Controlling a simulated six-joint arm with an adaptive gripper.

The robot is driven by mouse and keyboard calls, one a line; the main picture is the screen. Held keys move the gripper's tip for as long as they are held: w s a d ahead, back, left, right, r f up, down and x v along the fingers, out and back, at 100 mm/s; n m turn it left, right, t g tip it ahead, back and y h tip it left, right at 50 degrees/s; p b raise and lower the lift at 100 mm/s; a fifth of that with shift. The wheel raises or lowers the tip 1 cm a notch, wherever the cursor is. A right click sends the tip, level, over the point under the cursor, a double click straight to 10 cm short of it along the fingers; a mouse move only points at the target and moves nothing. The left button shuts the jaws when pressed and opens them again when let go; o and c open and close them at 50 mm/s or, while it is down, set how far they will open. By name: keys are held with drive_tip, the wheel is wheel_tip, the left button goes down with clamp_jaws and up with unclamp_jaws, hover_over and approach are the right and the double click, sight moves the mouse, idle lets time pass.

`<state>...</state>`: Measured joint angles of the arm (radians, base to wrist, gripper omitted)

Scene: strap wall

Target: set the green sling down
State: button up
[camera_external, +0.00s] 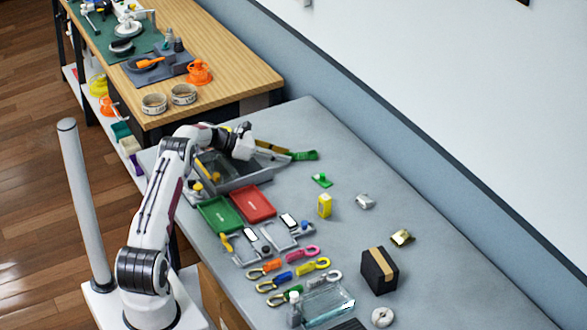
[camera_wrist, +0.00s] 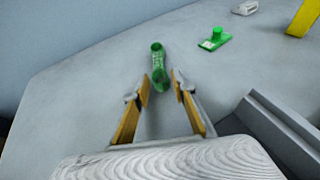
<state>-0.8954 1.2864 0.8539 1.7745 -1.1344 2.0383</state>
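A green sling (camera_external: 305,155) lies on the grey table near its back edge. In the wrist view the green sling (camera_wrist: 158,64) looks like a short strap with a loop at its far end, and its near end lies between my fingertips. My gripper (camera_external: 278,150) is low over the table there. In the wrist view my gripper (camera_wrist: 161,84) is open, with small gaps showing on both sides of the sling. I cannot tell whether the sling touches the table along its whole length.
A grey bin (camera_external: 262,177) stands close beside my gripper, with green (camera_external: 219,214) and red (camera_external: 254,203) trays nearby. Several clip straps (camera_external: 290,270) lie nearer the front.

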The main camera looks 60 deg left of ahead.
drive_tip(key=shift+o, duration=0.2)
drive_tip(key=shift+r, duration=0.2)
drive_tip(key=shift+s+a+r, duration=0.1)
drive_tip(key=shift+s, duration=0.05)
drive_tip(key=v, duration=1.1)
drive_tip(key=shift+s+r, duration=0.2)
drive_tip(key=shift+s, duration=0.1)
idle(0.5)
